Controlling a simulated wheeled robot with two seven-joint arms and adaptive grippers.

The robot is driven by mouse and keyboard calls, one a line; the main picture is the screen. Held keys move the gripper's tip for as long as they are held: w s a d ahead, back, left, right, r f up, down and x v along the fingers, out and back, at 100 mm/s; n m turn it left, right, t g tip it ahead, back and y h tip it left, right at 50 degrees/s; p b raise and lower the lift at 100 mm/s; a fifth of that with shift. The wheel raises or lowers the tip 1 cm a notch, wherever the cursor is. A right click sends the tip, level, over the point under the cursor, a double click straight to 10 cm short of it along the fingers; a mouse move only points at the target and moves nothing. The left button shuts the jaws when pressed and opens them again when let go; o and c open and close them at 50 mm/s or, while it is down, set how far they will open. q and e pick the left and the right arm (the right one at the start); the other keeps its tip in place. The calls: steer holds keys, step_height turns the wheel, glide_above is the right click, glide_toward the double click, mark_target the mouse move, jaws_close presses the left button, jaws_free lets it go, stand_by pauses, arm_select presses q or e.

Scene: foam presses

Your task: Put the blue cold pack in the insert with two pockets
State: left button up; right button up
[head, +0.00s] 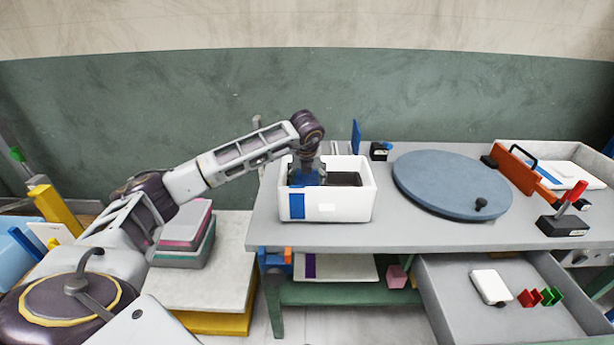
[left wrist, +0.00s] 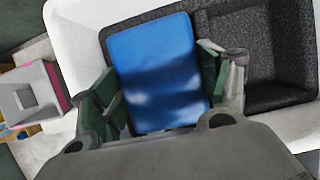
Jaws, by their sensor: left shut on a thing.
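The blue cold pack (left wrist: 155,60) is between the two green-padded fingers of my left gripper (left wrist: 158,92), which is shut on it. The white box (head: 326,207) on the table holds a dark foam insert (left wrist: 258,50) with two pockets. The pack is over or in the left side of the insert; its lower end is hidden, so I cannot tell how deep it sits. The right pocket looks empty. In the head view my left gripper (head: 307,170) reaches down into the box, with a little of the pack's blue showing. My right gripper is out of view.
A round grey-blue disc (head: 450,183) lies right of the box. Beyond it are an orange panel (head: 516,168), a red-handled device (head: 566,215) and a white tray (head: 545,150). An open drawer (head: 460,300) juts out at front right. Stacked cases (head: 185,240) stand left of the table.

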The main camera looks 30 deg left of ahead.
arm_select(q)
steer(key=o, duration=1.3)
steer(key=shift+r, duration=0.1)
steer(key=v, duration=1.1)
steer(key=shift+r, duration=0.4)
steer(key=shift+s+d, duration=0.15)
